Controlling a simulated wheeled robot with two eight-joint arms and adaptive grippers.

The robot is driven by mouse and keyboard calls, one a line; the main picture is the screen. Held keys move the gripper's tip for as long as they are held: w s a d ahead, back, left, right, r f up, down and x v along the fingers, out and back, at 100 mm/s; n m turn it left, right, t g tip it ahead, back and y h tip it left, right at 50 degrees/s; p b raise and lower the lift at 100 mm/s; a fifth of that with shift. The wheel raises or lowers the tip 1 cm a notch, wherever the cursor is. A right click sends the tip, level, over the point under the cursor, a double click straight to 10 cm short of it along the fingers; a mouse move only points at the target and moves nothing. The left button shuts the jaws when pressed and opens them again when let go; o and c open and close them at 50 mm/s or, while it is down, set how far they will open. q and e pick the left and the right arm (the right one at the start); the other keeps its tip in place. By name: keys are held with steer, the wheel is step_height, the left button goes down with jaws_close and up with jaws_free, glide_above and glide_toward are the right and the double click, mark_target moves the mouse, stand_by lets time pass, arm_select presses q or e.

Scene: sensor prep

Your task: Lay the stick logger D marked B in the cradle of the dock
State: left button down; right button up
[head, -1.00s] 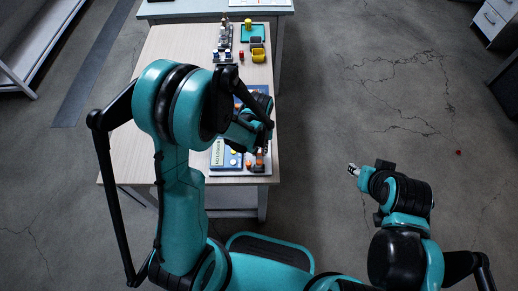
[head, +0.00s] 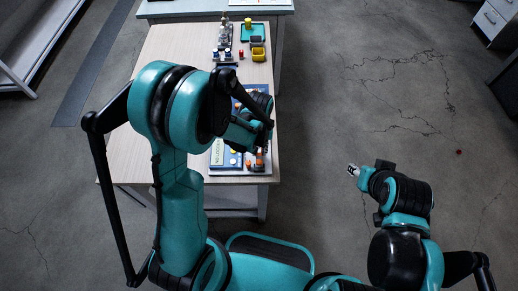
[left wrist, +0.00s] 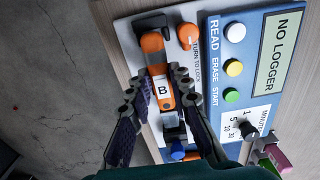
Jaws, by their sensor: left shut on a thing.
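The stick logger marked B (left wrist: 163,92) is orange with a white label. In the left wrist view it lies between the fingers of my left gripper (left wrist: 157,80), which is shut on it. The logger is over the pale strip of the dock (left wrist: 124,32), in line with an orange and black part at its upper end. I cannot tell whether it rests in the cradle. The dock's blue panel (left wrist: 260,93) reads NO LOGGER. In the head view my left arm hides most of the dock (head: 217,166). My right gripper (head: 353,169) is over the floor; its jaws are too small to judge.
Beside the logger is an orange TURN TO LOCK knob (left wrist: 188,34). White, yellow and green buttons and a black dial (left wrist: 246,129) are on the panel. The table's left side is bare.

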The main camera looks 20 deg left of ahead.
arm_select(q)
steer(key=shift+f+b, duration=1.05)
steer(key=shift+b, duration=0.15)
stand_by(0.5)
steer(key=c, duration=1.1)
jaws_free()
steer(key=shift+o, duration=0.2)
steer(key=shift+r+p, duration=0.5)
steer(key=shift+r, duration=0.2)
steer(key=shift+r+p, duration=2.2)
steer(key=shift+r, duration=0.75)
